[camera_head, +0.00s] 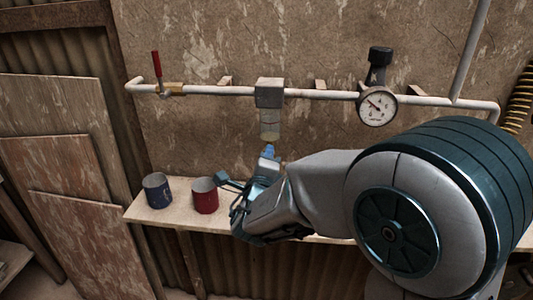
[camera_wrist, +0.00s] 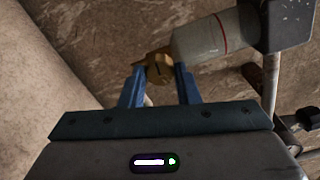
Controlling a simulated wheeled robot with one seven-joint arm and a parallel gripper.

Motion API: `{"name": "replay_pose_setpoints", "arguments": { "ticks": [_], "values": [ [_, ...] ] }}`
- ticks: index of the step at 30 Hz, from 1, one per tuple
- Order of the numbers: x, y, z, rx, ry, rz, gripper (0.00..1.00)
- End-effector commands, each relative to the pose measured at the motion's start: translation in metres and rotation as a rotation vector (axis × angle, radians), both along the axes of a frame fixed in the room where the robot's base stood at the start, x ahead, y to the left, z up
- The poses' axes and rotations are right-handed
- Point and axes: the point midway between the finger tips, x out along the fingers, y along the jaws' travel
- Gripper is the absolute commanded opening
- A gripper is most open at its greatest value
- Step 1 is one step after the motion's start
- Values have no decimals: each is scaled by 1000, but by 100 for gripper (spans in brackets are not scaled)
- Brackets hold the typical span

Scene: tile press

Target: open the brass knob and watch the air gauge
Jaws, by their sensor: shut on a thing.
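The brass knob (camera_wrist: 158,68) sits at the end of the clear bowl (camera_wrist: 202,40) with a red line, in the wrist view. My gripper (camera_wrist: 160,78) has its blue fingers on both sides of the knob and is shut on it. In the head view my gripper (camera_head: 268,153) is just below the bowl (camera_head: 270,130), which hangs from a grey block on the pipe. The knob is too small or hidden there. The round white air gauge (camera_head: 377,106) hangs on the pipe to the right; its dark needle points to the upper left. Its exact reading is too small to tell.
A red-handled valve (camera_head: 157,70) is on the pipe (camera_head: 220,91) at left. A black-topped regulator (camera_head: 379,62) stands above the gauge.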

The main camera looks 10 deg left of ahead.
Motion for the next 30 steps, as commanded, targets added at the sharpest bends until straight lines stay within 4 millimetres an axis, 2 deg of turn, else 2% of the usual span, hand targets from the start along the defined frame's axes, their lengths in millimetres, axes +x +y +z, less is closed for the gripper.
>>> {"name": "replay_pose_setpoints", "arguments": {
  "ticks": [9,24,25,26,27,30],
  "values": [
    [0,0,-1,-101,3,0,6],
    [0,0,-2,-116,2,0,6],
    [0,0,-2,-116,2,0,37],
    [0,0,-2,-115,2,0,45],
    [0,0,-1,-115,2,0,50],
    [0,0,-1,-114,1,-1,50]
  ]
}}
